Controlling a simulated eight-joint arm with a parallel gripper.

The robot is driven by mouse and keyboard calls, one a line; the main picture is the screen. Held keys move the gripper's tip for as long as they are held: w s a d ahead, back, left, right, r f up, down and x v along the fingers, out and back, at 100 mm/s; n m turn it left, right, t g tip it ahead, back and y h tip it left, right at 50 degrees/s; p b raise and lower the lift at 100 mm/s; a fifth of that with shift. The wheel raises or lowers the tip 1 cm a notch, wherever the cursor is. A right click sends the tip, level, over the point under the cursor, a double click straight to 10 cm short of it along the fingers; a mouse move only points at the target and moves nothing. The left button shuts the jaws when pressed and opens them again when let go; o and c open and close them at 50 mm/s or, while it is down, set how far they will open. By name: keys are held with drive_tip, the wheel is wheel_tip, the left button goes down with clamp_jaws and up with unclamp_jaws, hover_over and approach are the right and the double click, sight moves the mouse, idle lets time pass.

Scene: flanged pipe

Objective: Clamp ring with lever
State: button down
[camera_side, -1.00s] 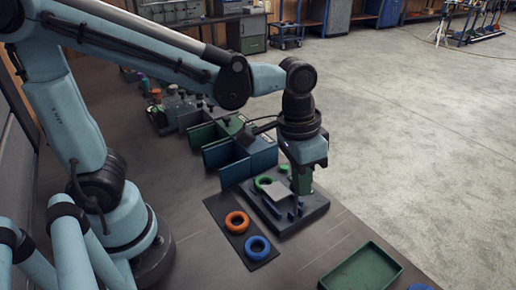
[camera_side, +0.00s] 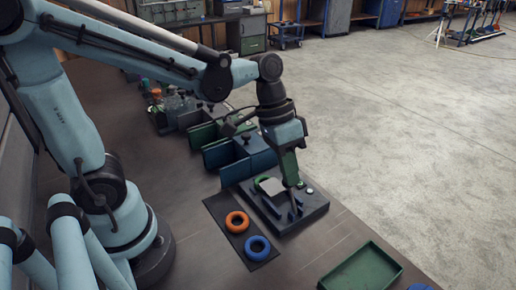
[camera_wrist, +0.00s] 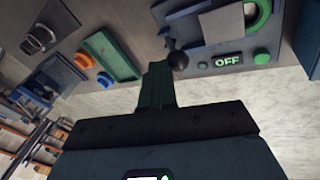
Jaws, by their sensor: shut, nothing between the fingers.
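A dark fixture base (camera_side: 312,207) carries a grey square plate (camera_side: 273,187), a green ring (camera_side: 261,181) and small blue upright parts (camera_side: 272,207). In the wrist view, the green ring (camera_wrist: 260,14) lies beside the grey plate (camera_wrist: 222,27), and a display (camera_wrist: 228,61) reads OFF. A lever with a black ball knob (camera_wrist: 178,60) stands at the tip of my gripper (camera_wrist: 158,72). My gripper (camera_side: 293,183) is shut with nothing between its fingers, tilted over the fixture. Whether it touches the knob cannot be told.
An orange ring (camera_side: 237,221) and a blue ring (camera_side: 257,247) lie on a dark mat (camera_side: 223,208) left of the fixture. A green tray (camera_side: 362,271) is at the front right. Blue and green bins (camera_side: 240,160) stand behind the fixture.

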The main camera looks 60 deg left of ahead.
drive_tip(key=shift+a, duration=0.2)
wheel_tip(320, 180, up, 12)
drive_tip(key=s, duration=0.1)
drive_tip(key=shift+s+a+f, duration=0.2)
drive_tip(key=shift+s+a, duration=0.05)
drive_tip(key=shift+a, duration=0.1)
idle(0.3)
drive_tip(key=a+f+n+t+y, duration=0.3)
drive_tip(key=a+f+t, duration=0.3)
drive_tip(key=f, duration=0.3)
drive_tip(key=shift+s+a+y, duration=0.15)
drive_tip(key=shift+a+y, duration=0.25)
drive_tip(key=shift+a, duration=0.5)
